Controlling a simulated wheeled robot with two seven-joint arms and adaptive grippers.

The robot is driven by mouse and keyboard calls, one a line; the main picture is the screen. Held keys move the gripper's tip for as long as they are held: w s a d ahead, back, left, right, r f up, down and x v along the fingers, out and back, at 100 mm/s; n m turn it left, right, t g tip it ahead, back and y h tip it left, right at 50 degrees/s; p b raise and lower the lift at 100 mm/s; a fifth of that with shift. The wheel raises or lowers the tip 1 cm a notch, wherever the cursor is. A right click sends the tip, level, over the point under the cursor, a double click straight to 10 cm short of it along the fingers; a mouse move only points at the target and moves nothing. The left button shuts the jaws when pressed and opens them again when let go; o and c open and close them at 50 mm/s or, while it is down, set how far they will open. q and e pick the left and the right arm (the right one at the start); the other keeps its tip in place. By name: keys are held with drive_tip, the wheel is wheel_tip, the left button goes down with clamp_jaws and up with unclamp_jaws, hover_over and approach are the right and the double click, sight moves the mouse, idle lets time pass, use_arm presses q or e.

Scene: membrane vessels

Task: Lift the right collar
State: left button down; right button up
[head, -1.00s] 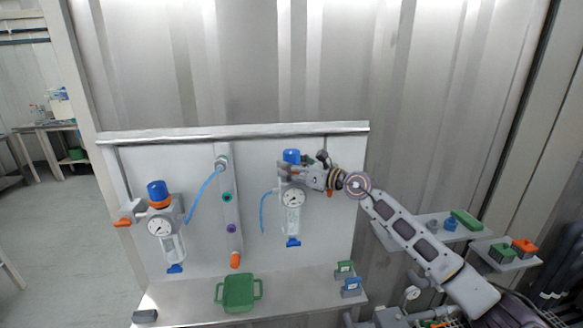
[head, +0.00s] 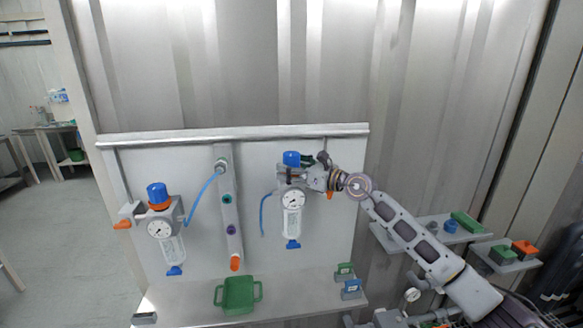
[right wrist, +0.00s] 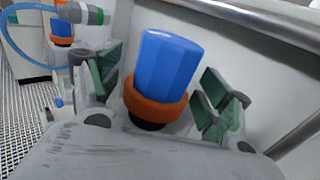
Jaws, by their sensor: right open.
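The right collar (right wrist: 157,104) is an orange ring around the base of a blue knob (right wrist: 168,62) in the right wrist view. In the head view this knob (head: 291,158) tops the right regulator with its gauge (head: 293,200); the gripper hides the collar there. My right gripper (head: 293,171) is at the collar's height. Its green-padded fingers (right wrist: 160,85) stand open on either side of the knob and collar, with gaps visible on both sides. My left gripper is not in view.
A left regulator (head: 160,228) also has a blue knob and orange collar. A grey manifold (head: 228,215) with a blue hose stands between the regulators. A metal rail (head: 240,134) runs along the panel top.

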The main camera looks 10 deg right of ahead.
drive_tip(key=v, duration=1.1)
drive_tip(key=shift+s+d, duration=0.25)
drive_tip(key=shift+s, duration=0.05)
drive_tip(key=shift+a, duration=0.1)
idle(0.4)
